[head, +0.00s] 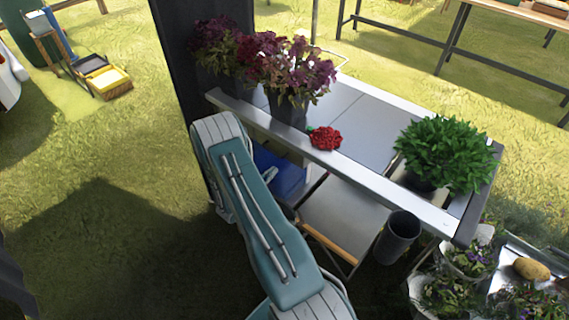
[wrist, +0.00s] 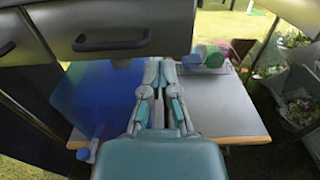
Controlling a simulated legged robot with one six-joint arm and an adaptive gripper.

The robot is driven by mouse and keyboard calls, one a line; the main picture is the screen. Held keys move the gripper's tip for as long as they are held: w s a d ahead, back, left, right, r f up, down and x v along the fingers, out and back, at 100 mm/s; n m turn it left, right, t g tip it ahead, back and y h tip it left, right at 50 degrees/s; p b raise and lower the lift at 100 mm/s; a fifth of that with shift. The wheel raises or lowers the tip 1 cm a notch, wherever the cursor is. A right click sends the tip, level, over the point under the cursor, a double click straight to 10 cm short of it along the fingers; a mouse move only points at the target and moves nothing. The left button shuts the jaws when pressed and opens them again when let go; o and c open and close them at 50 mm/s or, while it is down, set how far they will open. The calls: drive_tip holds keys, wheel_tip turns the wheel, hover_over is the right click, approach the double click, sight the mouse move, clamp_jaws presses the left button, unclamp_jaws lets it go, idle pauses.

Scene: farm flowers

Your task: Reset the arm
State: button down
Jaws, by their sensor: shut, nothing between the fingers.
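My arm rises from the bottom of the head view and reaches to the left end of the long table (head: 352,178), with its elbow beside the table's front edge. My gripper is not clearly visible in the head view. In the wrist view my gripper (wrist: 160,72) is shut and empty, with its fingers together. It is over a light surface with a wooden edge (wrist: 232,140), below grey drawers with dark handles (wrist: 110,42). A blue box (wrist: 95,100) stands close on the left of the fingers.
Purple potted flowers (head: 290,75), a red flower (head: 325,138) and a leafy green plant (head: 446,153) stand on the table. A dark bucket (head: 400,236) is at its front. A tray with small items (wrist: 205,62) lies right of my fingers. Open grass is at left.

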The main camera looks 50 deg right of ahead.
drive_tip(key=a, duration=0.4)
drive_tip(key=shift+s+a, duration=0.15)
drive_tip(key=shift+a, duration=0.15)
drive_tip(key=s+a+r+m+g+y, duration=0.3)
drive_tip(key=r+m, duration=0.2)
drive_tip(key=r, duration=0.5)
drive_tip(key=s+a+r+m+g+y, duration=0.2)
drive_tip(key=a+r+m+y, duration=0.3)
drive_tip(key=r, duration=0.6)
drive_tip(key=s+a+r+m+t+y, duration=0.4)
drive_tip(key=s+a+r+t+y, duration=0.1)
drive_tip(key=a, duration=0.5)
drive_tip(key=s+a+r+m+t+y, duration=0.4)
drive_tip(key=s+a+r, duration=0.3)
drive_tip(key=a+r, duration=0.2)
drive_tip(key=shift+s+a+r+t+y, duration=0.3)
drive_tip(key=shift+a+t+y, duration=0.2)
drive_tip(key=shift+a, duration=0.3)
